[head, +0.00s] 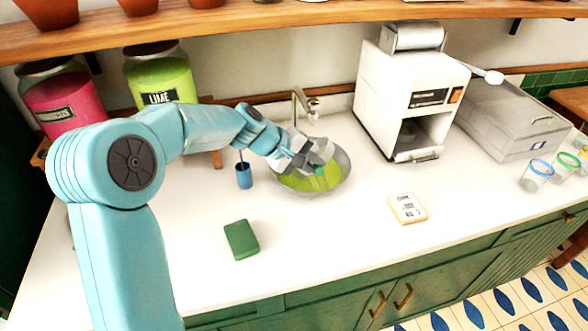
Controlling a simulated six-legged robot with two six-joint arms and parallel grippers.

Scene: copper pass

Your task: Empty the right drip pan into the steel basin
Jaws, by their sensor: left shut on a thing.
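The steel basin (345,182) is a round bowl set in the white counter, with lime-green liquid in it. My left gripper (308,158) is over the basin and shut on a grey thing that looks like the right drip pan (325,152). The pan is small in view and partly hidden by the fingers, and it seems tilted. Green shows just below it, against the green in the basin; I cannot tell how much is still in the pan. My right gripper is not in view.
A tap (304,100) stands behind the basin. A blue cup (244,177) is left of it, and a green sponge (241,240) lies in front. A white machine (405,95) stands to the right. Jars of pink (70,103) and lime (163,80) stand at the back left. The front counter is mostly clear.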

